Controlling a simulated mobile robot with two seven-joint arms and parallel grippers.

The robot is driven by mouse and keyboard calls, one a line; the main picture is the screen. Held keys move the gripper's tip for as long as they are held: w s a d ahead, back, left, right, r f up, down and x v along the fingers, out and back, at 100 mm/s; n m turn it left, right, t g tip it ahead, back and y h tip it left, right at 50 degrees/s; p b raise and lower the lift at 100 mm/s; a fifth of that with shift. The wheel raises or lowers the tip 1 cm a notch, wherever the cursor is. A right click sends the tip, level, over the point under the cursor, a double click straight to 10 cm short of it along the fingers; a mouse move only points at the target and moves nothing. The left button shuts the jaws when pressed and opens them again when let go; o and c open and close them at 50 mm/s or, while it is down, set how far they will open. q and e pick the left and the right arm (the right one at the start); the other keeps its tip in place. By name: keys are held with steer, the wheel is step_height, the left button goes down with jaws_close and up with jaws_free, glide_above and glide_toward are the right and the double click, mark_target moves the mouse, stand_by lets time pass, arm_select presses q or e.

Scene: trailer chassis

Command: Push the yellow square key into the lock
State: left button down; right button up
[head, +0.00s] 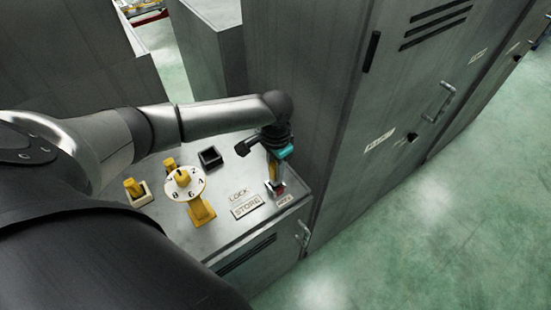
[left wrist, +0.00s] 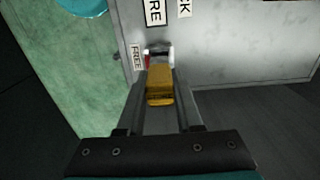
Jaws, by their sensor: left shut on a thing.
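My left gripper (head: 273,170) points down over the right end of the grey cabinet top and is shut on the yellow square key (left wrist: 160,85). In the left wrist view the key sits between the two fingers, its far end at the small lock (left wrist: 158,53) with pale and red parts. The lock also shows in the head view (head: 277,188), right below the fingers. The key end is at or against the lock; how deep it sits I cannot tell. My right gripper is not in view.
A white numbered dial (head: 196,187) with yellow parts stands left on the cabinet top (head: 225,230). A yellow peg (head: 132,187) in a pale holder and a black square socket (head: 209,157) are nearby. A tall grey cabinet (head: 330,110) rises closely on the right.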

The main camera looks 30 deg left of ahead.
arm_select(q)
steer(key=shift+f+b, duration=0.85)
steer(key=shift+f, duration=1)
steer(key=c, duration=0.5)
jaws_free()
step_height(320, 180, up, 15)
steer(key=shift+r+p, duration=0.1)
steer(key=shift+p, duration=0.65)
